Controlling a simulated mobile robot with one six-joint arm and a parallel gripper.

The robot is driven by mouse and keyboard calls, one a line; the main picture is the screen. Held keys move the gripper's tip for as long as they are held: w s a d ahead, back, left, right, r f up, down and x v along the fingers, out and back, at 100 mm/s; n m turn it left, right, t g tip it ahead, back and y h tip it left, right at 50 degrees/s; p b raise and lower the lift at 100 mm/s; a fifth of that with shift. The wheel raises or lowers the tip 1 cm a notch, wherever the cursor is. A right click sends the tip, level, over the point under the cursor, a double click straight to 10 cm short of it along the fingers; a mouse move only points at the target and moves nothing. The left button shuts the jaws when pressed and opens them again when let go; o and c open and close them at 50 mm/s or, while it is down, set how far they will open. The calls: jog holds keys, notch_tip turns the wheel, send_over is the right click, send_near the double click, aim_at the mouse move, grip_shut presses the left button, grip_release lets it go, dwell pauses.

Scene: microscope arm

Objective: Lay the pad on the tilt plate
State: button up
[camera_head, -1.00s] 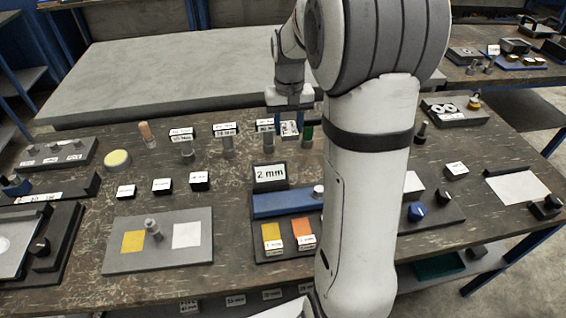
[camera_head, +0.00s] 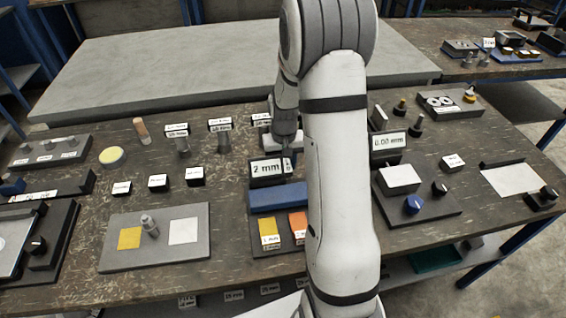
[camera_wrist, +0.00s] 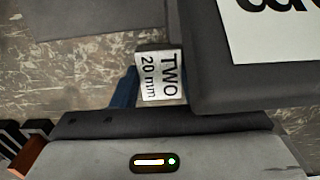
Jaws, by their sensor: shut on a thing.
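I cannot tell whether this block is the pad. A blue plate (camera_head: 277,197) lies in front of the sign. I cannot tell for sure that it is the tilt plate. Its right end is hidden by my arm.
A yellow tile (camera_head: 268,233) and an orange tile (camera_head: 298,223) lie in front of the blue plate. A dark box (camera_wrist: 215,75) with a white face stands close beside the fingers. Labelled blocks and posts stand behind and to the left. A grey board (camera_head: 160,250) lies front left.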

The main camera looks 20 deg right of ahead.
jog(key=shift+f, duration=0.15)
jog(key=o, duration=1.3)
